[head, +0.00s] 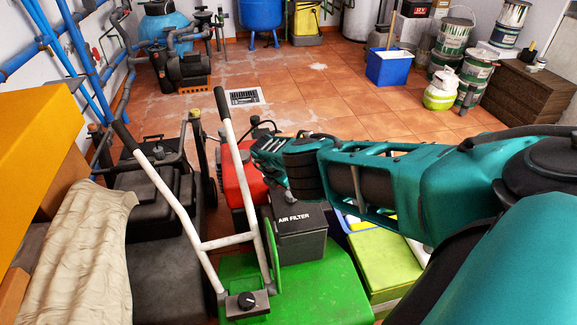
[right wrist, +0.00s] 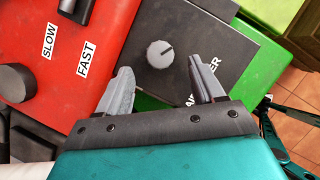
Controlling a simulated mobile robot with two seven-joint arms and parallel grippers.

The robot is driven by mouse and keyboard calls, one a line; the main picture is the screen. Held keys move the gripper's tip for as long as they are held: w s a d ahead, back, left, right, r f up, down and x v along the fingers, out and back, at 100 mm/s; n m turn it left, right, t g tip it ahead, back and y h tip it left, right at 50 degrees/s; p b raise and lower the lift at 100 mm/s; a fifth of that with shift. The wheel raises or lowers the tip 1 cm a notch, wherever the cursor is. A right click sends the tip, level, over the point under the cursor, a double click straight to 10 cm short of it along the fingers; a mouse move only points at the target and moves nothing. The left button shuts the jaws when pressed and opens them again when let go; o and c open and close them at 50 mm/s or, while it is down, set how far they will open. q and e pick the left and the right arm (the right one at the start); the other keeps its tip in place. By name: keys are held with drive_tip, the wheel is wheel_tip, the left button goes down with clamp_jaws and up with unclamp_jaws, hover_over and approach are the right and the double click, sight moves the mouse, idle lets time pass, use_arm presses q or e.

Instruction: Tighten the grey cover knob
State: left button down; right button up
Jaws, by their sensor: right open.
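The grey cover knob (right wrist: 160,54) is a round knob with a dark pointer mark on the dark air filter cover (right wrist: 215,38) in the right wrist view. My right gripper (right wrist: 160,67) is open, with its two grey fingers spread either side of and just short of the knob; I see no contact. In the head view, the dark box marked AIR FILTER (head: 300,244) sits below my right forearm and wrist, and I cannot make out the knob there. My left gripper is not in view.
A red housing (right wrist: 60,50) marked SLOW and FAST adjoins the cover. The green machine body (head: 310,295) has white handle bars (head: 235,150) rising left of the box. Open tiled floor (head: 320,95) lies behind.

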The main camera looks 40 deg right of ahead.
use_arm(q)
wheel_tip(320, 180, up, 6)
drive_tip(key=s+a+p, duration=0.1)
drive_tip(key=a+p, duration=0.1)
drive_tip(key=p, duration=0.6)
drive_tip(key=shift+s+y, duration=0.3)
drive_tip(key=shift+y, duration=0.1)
use_arm(e)
drive_tip(key=v, duration=0.8)
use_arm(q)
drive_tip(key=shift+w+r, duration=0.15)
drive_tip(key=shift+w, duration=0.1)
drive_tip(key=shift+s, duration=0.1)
use_arm(e)
drive_tip(key=shift+s, duration=0.1)
